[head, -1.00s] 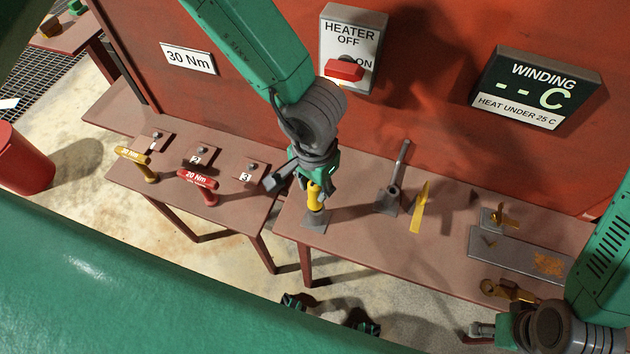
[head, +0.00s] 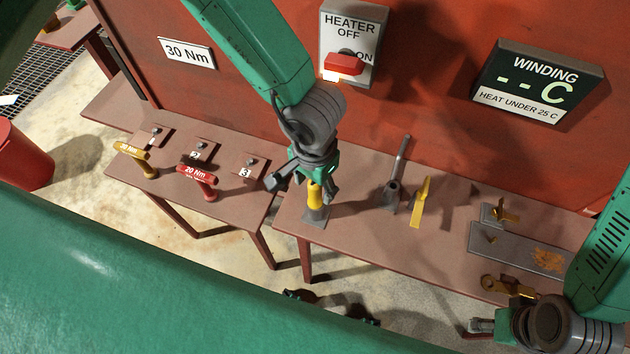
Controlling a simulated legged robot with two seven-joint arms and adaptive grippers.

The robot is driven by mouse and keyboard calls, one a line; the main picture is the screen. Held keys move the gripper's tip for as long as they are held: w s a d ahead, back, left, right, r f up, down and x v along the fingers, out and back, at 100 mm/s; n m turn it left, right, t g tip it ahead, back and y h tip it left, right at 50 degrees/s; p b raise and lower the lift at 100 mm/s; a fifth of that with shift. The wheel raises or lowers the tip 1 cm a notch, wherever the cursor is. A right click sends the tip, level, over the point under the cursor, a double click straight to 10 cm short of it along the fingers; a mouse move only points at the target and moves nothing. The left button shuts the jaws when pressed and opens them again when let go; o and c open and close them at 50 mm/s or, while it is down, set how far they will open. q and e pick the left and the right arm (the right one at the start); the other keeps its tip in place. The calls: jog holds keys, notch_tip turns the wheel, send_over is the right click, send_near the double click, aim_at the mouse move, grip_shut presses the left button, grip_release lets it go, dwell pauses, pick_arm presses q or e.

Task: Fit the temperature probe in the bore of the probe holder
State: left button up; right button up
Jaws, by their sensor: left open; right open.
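A yellow-handled piece (head: 315,196), which looks like the temperature probe, stands upright at the left end of the right-hand bench. Its lower end meets a grey block on a square plate (head: 313,221), which I take for the probe holder. The bore is hidden, so I cannot tell how deep the piece sits. My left gripper (head: 302,187) is open at the top of the yellow piece, its fingers to either side, partly covering it. My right gripper (head: 482,326) is open and empty at the lower right, by the bench's front edge.
On the bench (head: 365,233) stand a grey socket with a leaning rod (head: 396,180), a yellow upright (head: 421,203), a grey plate (head: 515,252) and brass parts (head: 505,286). Red (head: 198,176) and yellow (head: 132,151) 20 and 30 Nm tools are on the left bench. A heater switch (head: 343,65) is on the wall.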

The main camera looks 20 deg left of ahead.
pick_arm(q)
jog(key=shift+r, duration=0.45)
notch_tip(320, 180, up, 11)
dwell(0.4)
